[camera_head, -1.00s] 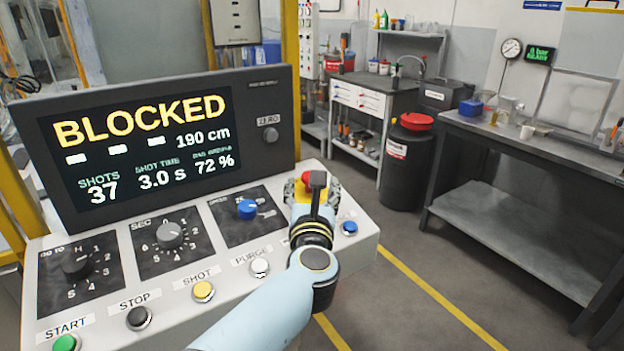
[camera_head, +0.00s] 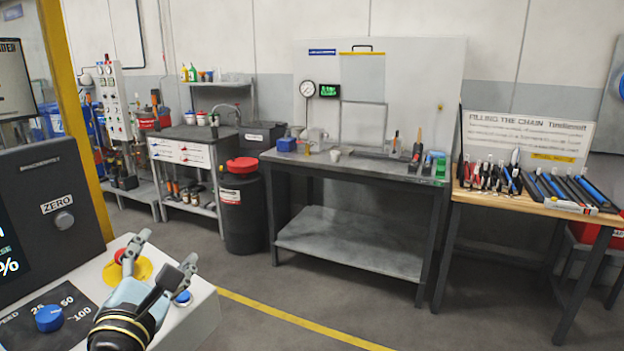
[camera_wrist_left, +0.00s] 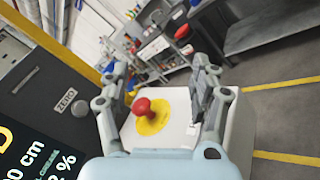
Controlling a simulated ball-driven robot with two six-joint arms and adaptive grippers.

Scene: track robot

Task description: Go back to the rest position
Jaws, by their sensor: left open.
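My left gripper (camera_head: 160,262) is open above the right end of the control panel (camera_head: 205,312) in the head view. A red mushroom button (camera_head: 119,257) on a yellow base shows just behind it. In the left wrist view, the red button (camera_wrist_left: 141,106) on its yellow disc stands between the two spread fingers (camera_wrist_left: 160,90), with nothing held. My right gripper is not in view.
The dark console screen (camera_head: 45,200) with the ZERO knob stands at left, beside a yellow post (camera_head: 75,110). A black bin (camera_head: 243,215), a grey workbench (camera_head: 350,170) and a wooden tool table (camera_head: 540,200) stand along the wall. Grey floor with a yellow line is clear in front.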

